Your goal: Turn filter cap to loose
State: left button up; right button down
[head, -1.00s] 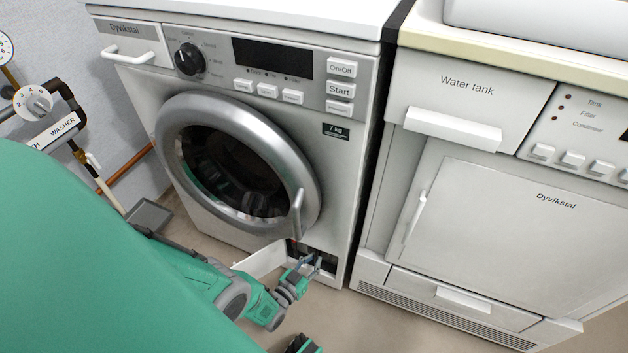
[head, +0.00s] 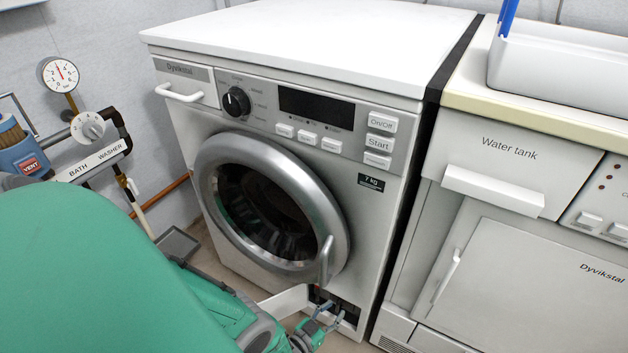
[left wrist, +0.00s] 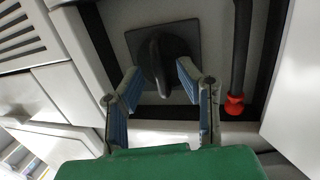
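The filter cap (left wrist: 172,55) is a dark grey round knob with a raised grip ridge, on a dark square plate inside the washer's low opening. In the left wrist view, the ridge runs roughly up and down the picture. My left gripper (left wrist: 158,68) is open, its two blue-padded fingers spread either side of the ridge with gaps to it. In the head view, my left gripper (head: 322,322) is at the opening at the washer's lower right, where the cap is too small to make out. My right gripper is not in view.
The white flap (head: 285,302) stands open left of the opening. A dark hose with a red end (left wrist: 235,105) hangs right of the cap in the wrist view. The washing machine (head: 365,225) stands close beside the dryer (head: 520,280).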

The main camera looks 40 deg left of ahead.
pick_arm(q)
jog(key=s+r, duration=0.1)
jog(key=s, duration=1)
dwell(0.3)
